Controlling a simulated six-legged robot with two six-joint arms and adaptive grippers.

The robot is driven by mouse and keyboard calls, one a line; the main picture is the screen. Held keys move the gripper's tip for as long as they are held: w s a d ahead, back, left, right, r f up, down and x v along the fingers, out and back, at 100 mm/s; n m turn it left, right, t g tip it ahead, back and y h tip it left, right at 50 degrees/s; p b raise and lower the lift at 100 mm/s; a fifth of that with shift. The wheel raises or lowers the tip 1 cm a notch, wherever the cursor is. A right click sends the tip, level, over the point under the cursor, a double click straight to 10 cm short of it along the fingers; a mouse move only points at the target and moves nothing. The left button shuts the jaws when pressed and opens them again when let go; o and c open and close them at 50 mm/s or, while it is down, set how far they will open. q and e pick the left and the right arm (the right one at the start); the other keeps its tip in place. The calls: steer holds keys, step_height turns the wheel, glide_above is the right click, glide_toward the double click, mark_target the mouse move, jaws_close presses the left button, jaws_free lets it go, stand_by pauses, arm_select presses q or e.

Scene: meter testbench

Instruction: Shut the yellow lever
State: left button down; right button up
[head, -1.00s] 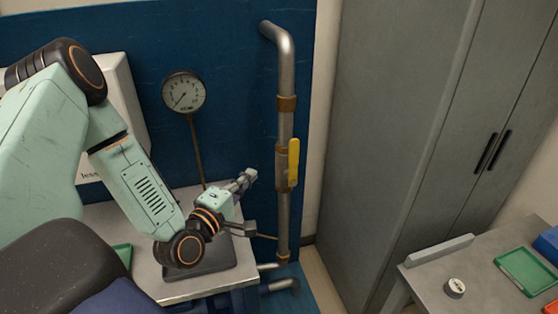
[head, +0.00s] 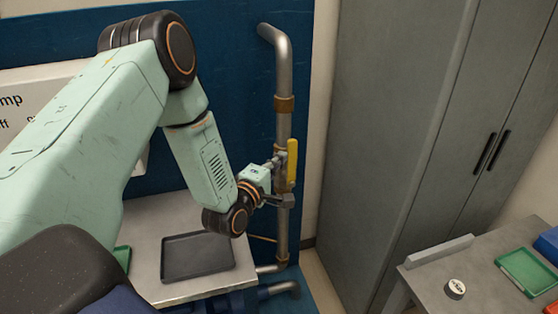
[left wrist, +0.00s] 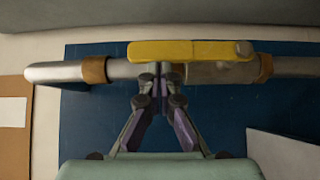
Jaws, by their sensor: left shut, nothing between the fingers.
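The yellow lever (head: 292,160) is on the vertical metal pipe (head: 284,75) and lies along it, parallel to the pipe. In the left wrist view the lever (left wrist: 175,50) runs across the picture, with its pivot end at the right. My left gripper (head: 279,165) is at the pipe beside the lever. In the left wrist view its fingers (left wrist: 160,72) are together and empty, with the tips at the edge of the lever near its middle. I cannot tell whether they touch it. My right gripper is not in view.
A dark tray (head: 195,257) lies on the bench (head: 145,225) below my left arm. A blue panel (head: 235,60) stands behind the pipe. A grey cabinet (head: 395,130) is to the right. A side table (head: 430,280) holds a green tray (head: 525,270) and a small round item (head: 455,288).

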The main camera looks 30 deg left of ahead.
arm_select(q)
steer(key=shift+a+f, duration=0.15)
steer(key=shift+a, duration=0.05)
steer(key=shift+d, duration=0.1)
steer(key=shift+w+d+r+g+p, duration=0.2)
steer(key=shift+w+r+g+p, duration=0.05)
steer(key=shift+w+g+p, duration=0.05)
steer(key=shift+r+m, duration=0.1)
steer(key=shift+m, duration=0.2)
